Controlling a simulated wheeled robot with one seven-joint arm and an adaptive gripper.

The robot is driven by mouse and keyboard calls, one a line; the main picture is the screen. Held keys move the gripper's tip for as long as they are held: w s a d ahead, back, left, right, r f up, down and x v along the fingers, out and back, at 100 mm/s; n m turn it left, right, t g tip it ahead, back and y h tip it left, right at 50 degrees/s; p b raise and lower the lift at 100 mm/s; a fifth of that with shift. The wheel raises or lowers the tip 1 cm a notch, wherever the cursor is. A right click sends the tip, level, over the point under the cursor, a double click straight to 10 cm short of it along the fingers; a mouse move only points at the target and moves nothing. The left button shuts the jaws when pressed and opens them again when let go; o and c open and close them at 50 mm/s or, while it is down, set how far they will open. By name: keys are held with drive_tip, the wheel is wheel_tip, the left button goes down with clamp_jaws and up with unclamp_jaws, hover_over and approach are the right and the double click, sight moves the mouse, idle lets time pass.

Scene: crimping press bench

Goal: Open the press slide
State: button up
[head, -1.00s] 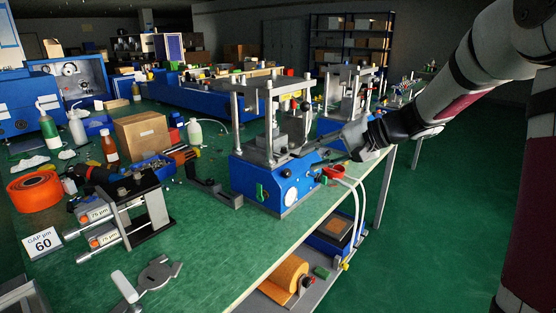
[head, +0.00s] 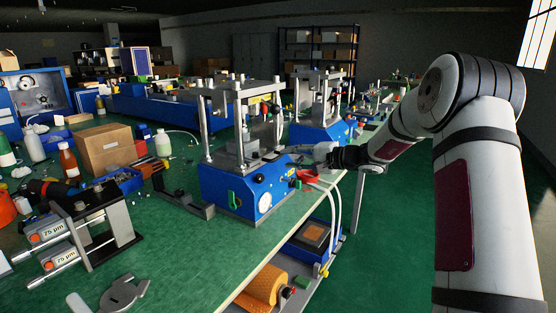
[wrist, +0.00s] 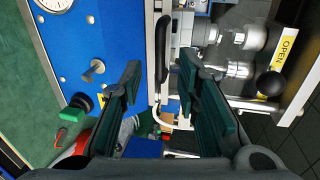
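The blue press (head: 228,188) stands on the green bench in the head view, with a steel frame on top and a round gauge on its front. My gripper (head: 312,150) is at its right side, and its fingertips are too small there to read. In the wrist view my gripper (wrist: 158,68) is open, with two dark green-padded fingers apart. A black bar handle (wrist: 162,48) on the press lies in line with the gap between them. I see no finger touching it. The slide itself cannot be told clearly from the other metal parts.
A yellow OPEN label (wrist: 287,42) and a black ball knob (wrist: 270,84) lie right of the fingers in the wrist view. A red cup-like part (head: 307,176) and white hoses (head: 332,205) hang beside the press. A second press (head: 322,125) stands behind. A cardboard box (head: 104,148) is left.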

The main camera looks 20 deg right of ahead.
sight(278, 156)
drive_tip(key=shift+x, duration=2.8)
drive_tip(key=shift+c, duration=0.6)
clamp_jaws()
